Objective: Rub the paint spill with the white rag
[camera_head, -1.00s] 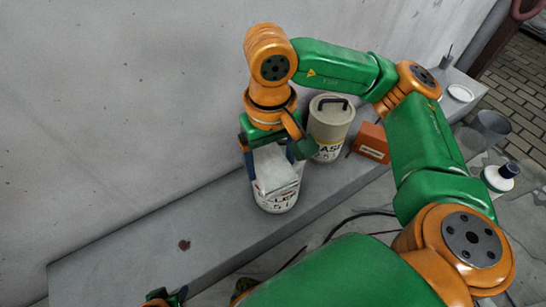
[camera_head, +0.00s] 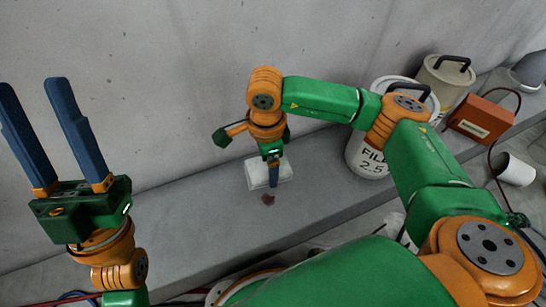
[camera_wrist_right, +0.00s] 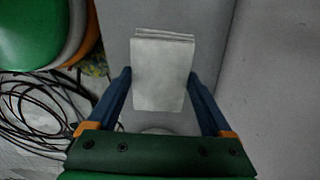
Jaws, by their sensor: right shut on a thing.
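The white rag (camera_head: 256,172) is a folded, pale pad in the grip of my right gripper (camera_head: 273,180), low over the grey ledge. In the right wrist view the rag (camera_wrist_right: 160,75) sits between the two blue fingers. The paint spill (camera_head: 268,199) is a small reddish-brown spot on the ledge, just in front of the rag and uncovered. I cannot tell whether the rag touches the ledge. The spill does not show in the right wrist view. My left gripper (camera_head: 32,84) is open and empty, raised at the left with its fingers pointing up.
The grey ledge (camera_head: 200,225) runs along the concrete wall and is clear around the spill. A white bucket (camera_head: 369,160) stands to the right, partly behind my right arm. Beyond it are a beige canister (camera_head: 446,78) and an orange-red box (camera_head: 481,120). A white cup (camera_head: 516,170) lies nearby.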

